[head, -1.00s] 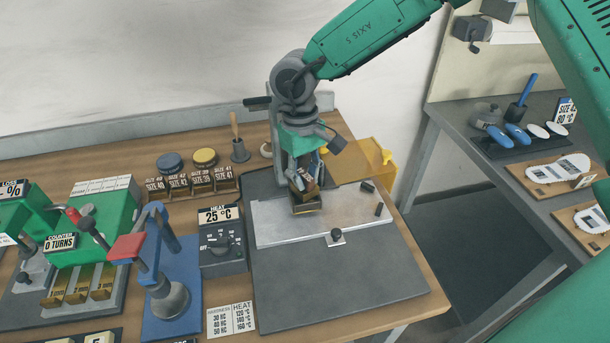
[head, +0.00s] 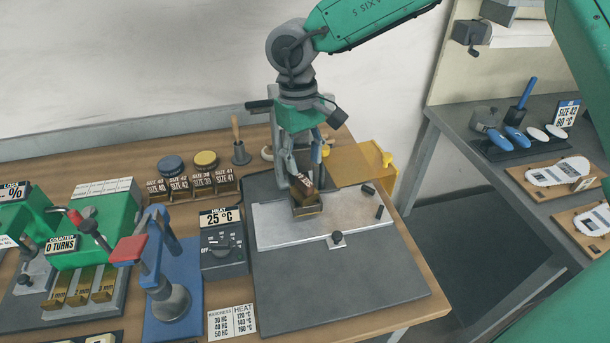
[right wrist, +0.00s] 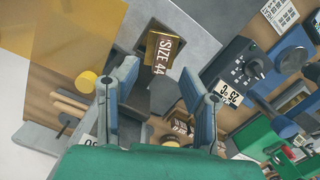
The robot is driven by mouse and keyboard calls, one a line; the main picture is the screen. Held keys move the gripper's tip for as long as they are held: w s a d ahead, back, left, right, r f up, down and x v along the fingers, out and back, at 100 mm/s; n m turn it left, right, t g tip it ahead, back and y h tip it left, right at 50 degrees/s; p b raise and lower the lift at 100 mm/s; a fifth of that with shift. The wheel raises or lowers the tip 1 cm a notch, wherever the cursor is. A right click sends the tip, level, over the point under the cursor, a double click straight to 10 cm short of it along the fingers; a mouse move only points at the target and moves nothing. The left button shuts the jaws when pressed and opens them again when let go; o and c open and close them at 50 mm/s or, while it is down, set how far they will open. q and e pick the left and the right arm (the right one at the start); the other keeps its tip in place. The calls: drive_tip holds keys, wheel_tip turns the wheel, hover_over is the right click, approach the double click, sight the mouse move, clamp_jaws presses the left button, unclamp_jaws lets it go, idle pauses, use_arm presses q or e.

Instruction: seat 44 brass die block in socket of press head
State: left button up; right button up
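The size 44 brass die block (head: 309,185) stands tilted in the brass-edged socket (head: 307,209) on the pale press plate. In the right wrist view, the block (right wrist: 164,54) shows its SIZE 44 label, and dark space shows beside it in the socket. Whether it sits flat at the bottom is hidden. My right gripper (head: 304,166) is open just above the block, with a finger to either side. In the right wrist view, the gripper (right wrist: 159,75) has a clear gap between its fingers and holds nothing. My left gripper is not in view.
A heat control box (head: 222,245) and a blue lever press (head: 172,290) stand left of the plate. A block rack (head: 195,183) is behind them. A yellow translucent panel (head: 360,162) lies right of the gripper. The dark mat (head: 340,285) in front is clear.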

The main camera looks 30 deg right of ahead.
sight(302, 175)
wheel_tip(302, 175, up, 7)
drive_tip(key=shift+w+f, duration=0.15)
drive_tip(key=shift+w, duration=0.25)
drive_tip(key=shift+f, duration=0.1)
